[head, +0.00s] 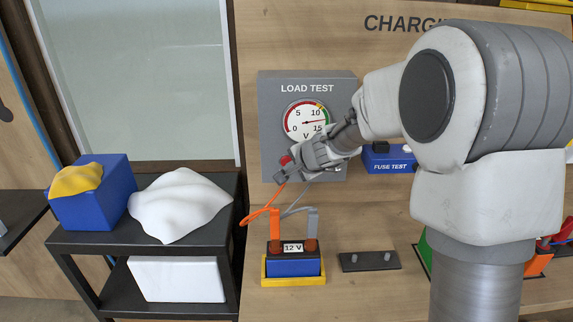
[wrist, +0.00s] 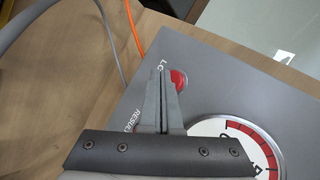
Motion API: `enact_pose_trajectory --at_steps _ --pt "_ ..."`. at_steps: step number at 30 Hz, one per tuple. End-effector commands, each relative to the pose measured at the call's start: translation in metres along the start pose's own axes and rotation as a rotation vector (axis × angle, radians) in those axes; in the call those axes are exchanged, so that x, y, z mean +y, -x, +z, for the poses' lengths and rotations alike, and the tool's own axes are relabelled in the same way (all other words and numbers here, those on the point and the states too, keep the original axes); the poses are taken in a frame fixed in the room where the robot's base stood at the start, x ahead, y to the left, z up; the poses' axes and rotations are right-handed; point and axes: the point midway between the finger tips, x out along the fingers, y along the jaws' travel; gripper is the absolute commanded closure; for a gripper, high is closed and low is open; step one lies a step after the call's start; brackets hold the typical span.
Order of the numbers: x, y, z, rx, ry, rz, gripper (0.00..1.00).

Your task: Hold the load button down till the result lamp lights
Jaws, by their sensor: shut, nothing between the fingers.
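The grey load tester (head: 348,88) has a round dial (head: 296,122) under the words LOAD TEST. Its needle points right, between 10 and 15. The red load button (wrist: 179,80) shows partly behind my fingertips in the wrist view, and as a small red patch (head: 285,160) in the head view. My gripper (wrist: 160,70) is shut and empty, its tips over the button's left edge. I cannot tell whether they touch or press it. The result lamp is not visible; part of its RESULT label (wrist: 124,120) shows beside my fingers.
Orange (head: 275,222) and grey (head: 312,222) clamps stand on the 12 V battery (head: 292,265) in its yellow tray (head: 268,280). Their cables hang close to my gripper. A blue FUSE TEST box (head: 388,164) is right. A black cart (head: 150,245) stands left.

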Motion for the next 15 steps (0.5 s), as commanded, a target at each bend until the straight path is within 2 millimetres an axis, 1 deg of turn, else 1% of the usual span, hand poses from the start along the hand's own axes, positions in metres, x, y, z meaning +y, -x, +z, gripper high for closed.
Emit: enact_pose_trajectory --at_steps 7,15 --pt "0.004 0.004 0.004 0.000 0.001 -0.001 1.00" --pt "0.018 0.023 0.018 0.000 0.002 -0.002 1.00"
